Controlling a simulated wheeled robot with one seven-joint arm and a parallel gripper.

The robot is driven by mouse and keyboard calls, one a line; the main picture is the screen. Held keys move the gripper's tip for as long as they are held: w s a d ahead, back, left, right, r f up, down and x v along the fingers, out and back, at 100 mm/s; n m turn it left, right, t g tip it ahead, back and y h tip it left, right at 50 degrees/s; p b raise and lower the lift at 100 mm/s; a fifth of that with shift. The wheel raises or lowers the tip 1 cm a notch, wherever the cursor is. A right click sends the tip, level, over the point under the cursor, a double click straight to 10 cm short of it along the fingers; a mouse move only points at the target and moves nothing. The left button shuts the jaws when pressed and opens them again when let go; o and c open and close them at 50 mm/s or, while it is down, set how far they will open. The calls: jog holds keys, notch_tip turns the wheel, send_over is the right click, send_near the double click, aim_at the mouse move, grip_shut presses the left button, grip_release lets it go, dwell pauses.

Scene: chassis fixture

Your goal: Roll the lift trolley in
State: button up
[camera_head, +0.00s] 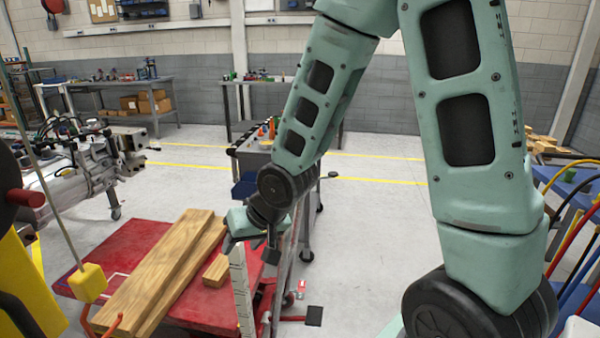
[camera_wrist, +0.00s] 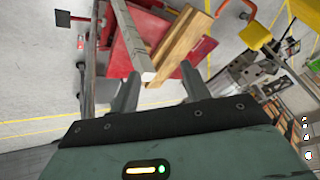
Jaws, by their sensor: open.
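The lift trolley has a red platform (camera_head: 140,235) low on the floor at the lower left of the head view. Wooden beams (camera_head: 160,265) and a short wood block (camera_head: 216,271) lie on it. A pale upright bar with marks (camera_head: 239,290) stands at its right side, beside a thin metal post. My gripper (camera_head: 250,246) is open and empty, at the top of this bar. In the wrist view, the bar (camera_wrist: 138,45) reaches toward the space between the fingers (camera_wrist: 158,73); I cannot tell whether either finger touches it. The red platform (camera_wrist: 128,55) shows behind.
A metal machine assembly (camera_head: 85,165) stands left of the trolley. A tool cart (camera_head: 255,160) is behind it. A black pedal (camera_head: 314,316) sticks out at the trolley's right. A yellow block on a cord (camera_head: 88,283) is at the near left. Bare floor lies to the right.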

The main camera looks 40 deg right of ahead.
jog(key=w+d+m+t, duration=0.45)
jog(key=d+m, duration=0.25)
jog(key=d, duration=0.7)
jog(key=s+d+r+m+t+h, duration=0.1)
jog(key=s+d+m+t+h, duration=0.2)
jog(key=d, duration=0.5)
jog(key=d+r+m+t+h, duration=0.1)
jog(key=d+m+t, duration=0.1)
jog(key=d+m, duration=0.45)
jog(key=shift+n, duration=0.55)
jog(key=p+x, duration=0.1)
jog(key=x, duration=0.4)
jog(key=d+p+x, duration=0.1)
jog(key=x, duration=0.5)
jog(key=p+x, duration=0.2)
jog(key=x, duration=0.4)
jog(key=shift+d+r, duration=0.1)
jog(key=shift+d, duration=0.25)
grip_shut()
